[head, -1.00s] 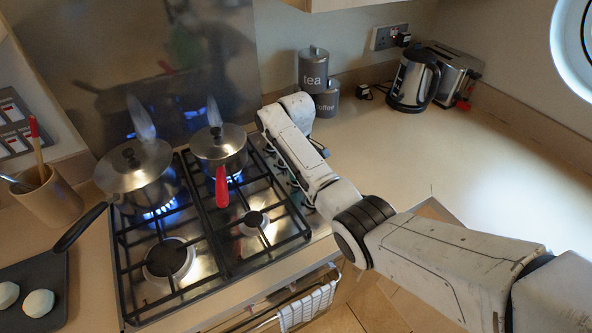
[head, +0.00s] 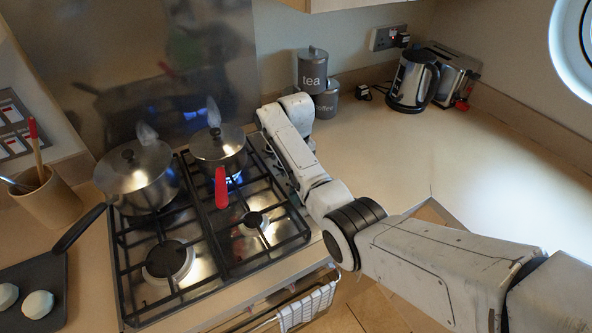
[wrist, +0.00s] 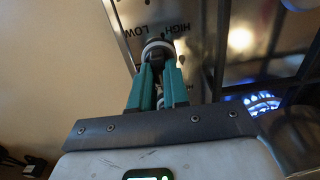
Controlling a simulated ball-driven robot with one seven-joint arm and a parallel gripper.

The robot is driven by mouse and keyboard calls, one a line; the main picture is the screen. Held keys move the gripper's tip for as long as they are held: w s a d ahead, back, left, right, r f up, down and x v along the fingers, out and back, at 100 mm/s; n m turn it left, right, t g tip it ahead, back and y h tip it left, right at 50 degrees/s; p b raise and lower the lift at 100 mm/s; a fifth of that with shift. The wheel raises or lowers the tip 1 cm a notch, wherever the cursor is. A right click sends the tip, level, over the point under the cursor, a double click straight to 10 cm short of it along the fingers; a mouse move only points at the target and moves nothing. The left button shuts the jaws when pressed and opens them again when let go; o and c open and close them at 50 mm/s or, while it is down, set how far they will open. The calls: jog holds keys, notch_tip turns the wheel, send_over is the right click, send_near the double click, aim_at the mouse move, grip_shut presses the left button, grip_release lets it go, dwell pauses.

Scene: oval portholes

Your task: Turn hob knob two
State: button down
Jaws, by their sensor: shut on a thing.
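In the wrist view, my gripper (wrist: 157,76) has its two green fingers closed around a dark hob knob (wrist: 158,50) with a pale ring at its base. The knob sits on the metal panel printed LOW and HIGH; no number is readable beside it. In the head view, my arm covers the right edge of the hob (head: 205,250), so the fingers and the gripped knob are hidden there. No flame shows under the left lidded pan (head: 138,185). A blue flame shows under the right pan (head: 218,150), which has a red handle.
A tea canister (head: 313,68) and a coffee canister (head: 327,100) stand behind my arm. A kettle (head: 412,80) and a toaster (head: 450,75) stand at the back right. The right worktop (head: 400,140) is largely clear. A utensil pot (head: 50,200) is left of the hob.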

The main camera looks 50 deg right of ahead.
dwell(0.3)
jog(key=c, duration=1.1)
grip_release()
notch_tip(320, 180, up, 11)
jog(key=shift+f, duration=0.15)
